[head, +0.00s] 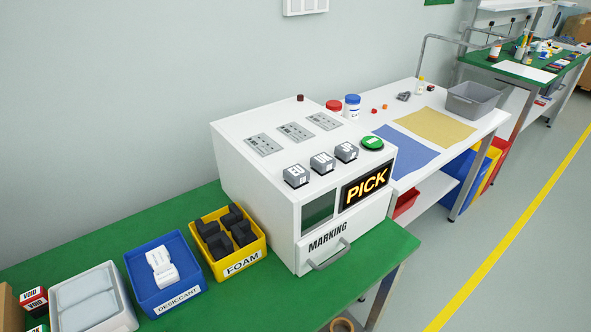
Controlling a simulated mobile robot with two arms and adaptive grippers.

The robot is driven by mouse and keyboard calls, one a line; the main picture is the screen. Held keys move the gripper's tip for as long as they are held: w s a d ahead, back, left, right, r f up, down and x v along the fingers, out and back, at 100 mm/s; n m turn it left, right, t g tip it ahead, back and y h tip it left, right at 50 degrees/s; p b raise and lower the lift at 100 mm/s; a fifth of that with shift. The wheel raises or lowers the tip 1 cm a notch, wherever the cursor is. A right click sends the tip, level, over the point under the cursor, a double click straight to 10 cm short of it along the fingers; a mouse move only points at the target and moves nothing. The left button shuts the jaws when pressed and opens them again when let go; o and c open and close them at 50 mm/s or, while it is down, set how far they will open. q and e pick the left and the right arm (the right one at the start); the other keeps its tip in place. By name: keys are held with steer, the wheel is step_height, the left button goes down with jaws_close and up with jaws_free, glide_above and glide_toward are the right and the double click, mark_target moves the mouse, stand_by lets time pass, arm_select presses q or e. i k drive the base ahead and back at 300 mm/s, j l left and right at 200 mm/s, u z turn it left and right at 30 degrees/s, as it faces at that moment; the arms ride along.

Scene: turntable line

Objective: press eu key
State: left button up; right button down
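The EU key (296,176) is a grey block with a white-lettered label. It sits on top of the white marking machine (244,171), leftmost in a row with the UK key (322,162) and a third grey key (346,151) whose label is hard to read. A round green button (372,143) is at the right end of the row. The machine's front has a lit display (366,188) reading PICK, a dark green window (318,211) and a drawer handle (329,257) under the word MARKING. Neither of my grippers is in view.
On the green bench (225,292), left of the machine, stand a yellow FOAM bin (240,266), a blue DESICCANT bin (174,302) and a grey bin (123,322). A white table (478,125) with blue and yellow mats stands behind. Grey floor is clear at right.

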mark_target(297, 175)
steer(key=i+l+u, duration=0.1)
steer(key=u, duration=0.25)
steer(key=l+u, duration=0.5)
steer(key=u, duration=0.15)
steer(key=l+u, duration=0.35)
steer(key=l, duration=1.75)
